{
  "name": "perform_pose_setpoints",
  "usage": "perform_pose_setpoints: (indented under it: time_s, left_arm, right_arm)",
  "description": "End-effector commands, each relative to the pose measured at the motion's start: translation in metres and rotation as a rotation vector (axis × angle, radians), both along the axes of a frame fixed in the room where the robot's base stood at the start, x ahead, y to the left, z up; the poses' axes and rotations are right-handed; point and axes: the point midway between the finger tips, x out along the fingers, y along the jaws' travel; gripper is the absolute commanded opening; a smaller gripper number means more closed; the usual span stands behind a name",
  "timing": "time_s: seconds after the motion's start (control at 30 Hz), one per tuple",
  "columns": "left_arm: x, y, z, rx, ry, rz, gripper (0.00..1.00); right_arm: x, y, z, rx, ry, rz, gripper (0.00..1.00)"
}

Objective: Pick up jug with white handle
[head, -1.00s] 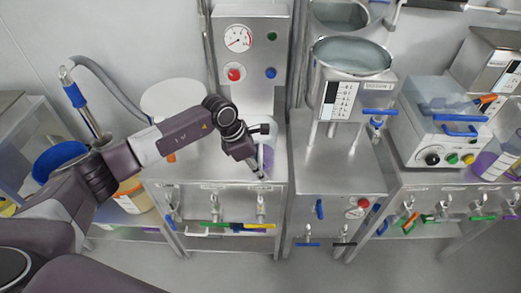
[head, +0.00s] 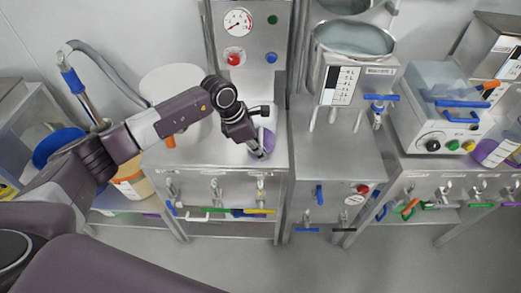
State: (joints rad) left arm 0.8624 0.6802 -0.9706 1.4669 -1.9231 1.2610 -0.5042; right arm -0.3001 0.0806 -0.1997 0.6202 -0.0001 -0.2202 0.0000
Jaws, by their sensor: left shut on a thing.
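A small clear jug with purple contents (head: 268,142) is on or just above the steel worktop (head: 215,157) of the left station, near its right side. It is partly hidden behind my left gripper (head: 260,153), and its handle cannot be made out clearly. My left gripper points down at the jug's near left side and is shut on it, probably at the handle. I cannot tell whether the jug's base touches the worktop. My right gripper is not in view.
A large white round vessel (head: 172,88) stands left of the jug. A steel panel with gauge and buttons (head: 246,40) rises behind. Taps with coloured levers (head: 216,190) line the front. A steel hopper (head: 350,70) stands to the right.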

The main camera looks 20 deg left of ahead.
Motion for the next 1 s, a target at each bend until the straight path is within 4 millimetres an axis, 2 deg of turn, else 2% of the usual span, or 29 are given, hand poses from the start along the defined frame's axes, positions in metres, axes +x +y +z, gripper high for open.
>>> perform_pose_setpoints:
  time_s: [0.17,0.27,0.6,0.8,1.0]
  left_arm:
    - [0.002,0.000,0.028,-0.001,-0.009,-0.001,0.00]
    - [0.002,0.000,0.052,0.000,-0.011,-0.002,0.00]
    - [0.002,0.000,0.147,0.000,-0.010,0.000,0.00]
    - [0.001,0.000,0.180,-0.002,-0.005,0.000,0.00]
    - [0.000,0.000,0.192,-0.001,-0.003,0.000,0.00]
  right_arm:
    - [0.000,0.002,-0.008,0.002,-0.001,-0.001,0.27]
    - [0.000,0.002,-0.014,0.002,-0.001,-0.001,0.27]
    - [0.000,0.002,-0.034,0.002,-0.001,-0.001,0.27]
    - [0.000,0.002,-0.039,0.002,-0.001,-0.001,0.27]
    - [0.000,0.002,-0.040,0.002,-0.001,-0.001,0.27]
